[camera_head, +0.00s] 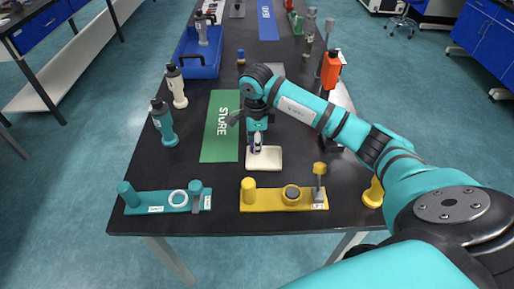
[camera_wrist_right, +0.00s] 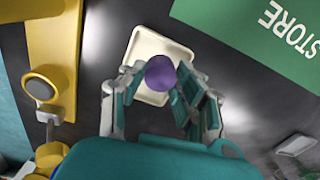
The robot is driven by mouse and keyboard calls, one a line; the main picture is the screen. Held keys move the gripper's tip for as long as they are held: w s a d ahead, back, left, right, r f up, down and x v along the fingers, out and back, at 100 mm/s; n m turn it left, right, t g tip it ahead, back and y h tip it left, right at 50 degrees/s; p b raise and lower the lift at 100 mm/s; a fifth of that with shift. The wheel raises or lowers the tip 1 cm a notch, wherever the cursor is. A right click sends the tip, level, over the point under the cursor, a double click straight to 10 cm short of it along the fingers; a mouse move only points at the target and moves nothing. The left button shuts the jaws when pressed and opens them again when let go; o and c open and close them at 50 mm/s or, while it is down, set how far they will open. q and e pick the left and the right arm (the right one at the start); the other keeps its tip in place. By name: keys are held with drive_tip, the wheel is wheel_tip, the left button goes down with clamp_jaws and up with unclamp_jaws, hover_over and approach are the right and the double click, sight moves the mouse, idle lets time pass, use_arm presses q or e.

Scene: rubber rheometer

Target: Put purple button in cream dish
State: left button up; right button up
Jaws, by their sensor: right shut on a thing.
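The purple button (camera_wrist_right: 161,73) is round and sits between the fingers of my right gripper (camera_wrist_right: 160,88), which is shut on it. In the wrist view they are over the cream dish (camera_wrist_right: 146,46), a shallow square tray with a raised rim. In the head view my right gripper (camera_head: 257,145) points down at the back left part of the cream dish (camera_head: 268,163). The fingers mostly hide the button there. I cannot tell whether the button touches the dish floor. My left gripper is in neither view.
A green STORE mat (camera_head: 220,140) lies left of the dish. A yellow fixture (camera_head: 265,203) and a teal fixture (camera_head: 155,208) stand along the front edge. Teal (camera_head: 163,125) and cream (camera_head: 177,88) bottles stand at left; a blue tray (camera_head: 190,62) is farther back.

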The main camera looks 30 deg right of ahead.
wheel_tip(320, 180, down, 3)
drive_tip(key=shift+f, duration=0.3)
drive_tip(key=shift+f, duration=0.15)
drive_tip(key=o, duration=1)
